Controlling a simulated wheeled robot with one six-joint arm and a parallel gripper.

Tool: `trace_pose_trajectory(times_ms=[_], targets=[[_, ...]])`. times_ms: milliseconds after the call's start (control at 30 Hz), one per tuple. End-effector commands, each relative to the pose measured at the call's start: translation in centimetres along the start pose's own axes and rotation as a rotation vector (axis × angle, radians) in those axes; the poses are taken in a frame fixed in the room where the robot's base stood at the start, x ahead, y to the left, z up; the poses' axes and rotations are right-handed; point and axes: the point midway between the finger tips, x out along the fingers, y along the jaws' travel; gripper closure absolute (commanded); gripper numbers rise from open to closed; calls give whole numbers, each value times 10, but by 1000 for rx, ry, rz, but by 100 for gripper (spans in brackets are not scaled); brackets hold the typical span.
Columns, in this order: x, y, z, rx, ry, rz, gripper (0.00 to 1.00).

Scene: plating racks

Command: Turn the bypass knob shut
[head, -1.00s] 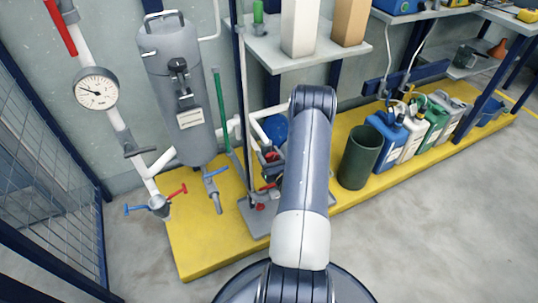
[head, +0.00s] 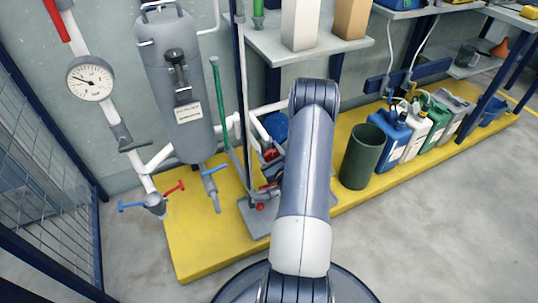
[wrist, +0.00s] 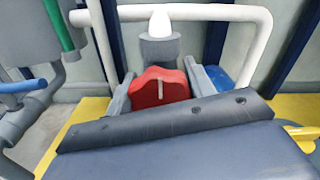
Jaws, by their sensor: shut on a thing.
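In the wrist view a red knob (wrist: 158,90) with a white pointer line sits in front of a white pipe fitting. The line stands close to upright in the picture. My gripper (wrist: 160,80) has one grey finger on each side of the knob and is shut on it. The dark gripper body hides the knob's lower part. In the head view my arm covers most of the gripper; a small patch of red (head: 270,155) shows just left of the arm.
A grey tank (head: 178,85), a pressure gauge (head: 90,78) and a valve with red and blue handles (head: 155,203) stand left. A dark green bin (head: 361,156) and several jugs stand right on the yellow platform (head: 205,245). The floor in front is clear.

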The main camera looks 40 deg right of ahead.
Motion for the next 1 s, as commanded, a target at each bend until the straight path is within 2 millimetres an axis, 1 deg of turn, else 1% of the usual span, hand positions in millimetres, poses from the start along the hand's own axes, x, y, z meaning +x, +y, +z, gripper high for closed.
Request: trace_pose_trajectory(times_ms=[267, 300, 533, 767, 833, 933, 1000], targets=[[0, 0, 0, -6, 2, 0, 72], [0, 0, 0, -6, 2, 0, 46], [0, 0, 0, -4, 1, 0, 28], [0, 0, 0, -3, 1, 0, 27], [-3, 0, 0, -3, 3, 0, 27], [-14, -1, 0, -1, 4, -2, 27], [-26, -1, 1, 0, 6, -2, 27]])
